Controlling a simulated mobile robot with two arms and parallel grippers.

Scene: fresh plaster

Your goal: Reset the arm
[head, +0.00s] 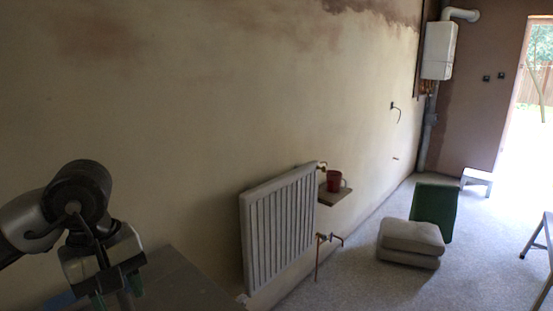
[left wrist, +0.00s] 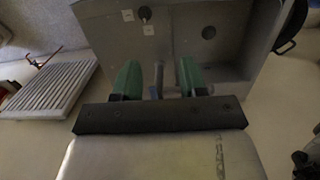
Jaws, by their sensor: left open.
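My left arm comes in from the left in the head view, with its gripper (head: 120,290) pointing down over a grey surface (head: 178,280) beside the wall. In the left wrist view the gripper's two green fingers (left wrist: 158,78) are spread apart. A narrow blue thing (left wrist: 154,82) shows between them; I cannot tell how far below the fingers it lies. No object is visibly held. My right gripper is in neither view.
A white radiator (head: 280,225) leans out near the wall. A grey cushion-like stack (head: 410,240) and a green panel (head: 434,208) are on the floor.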

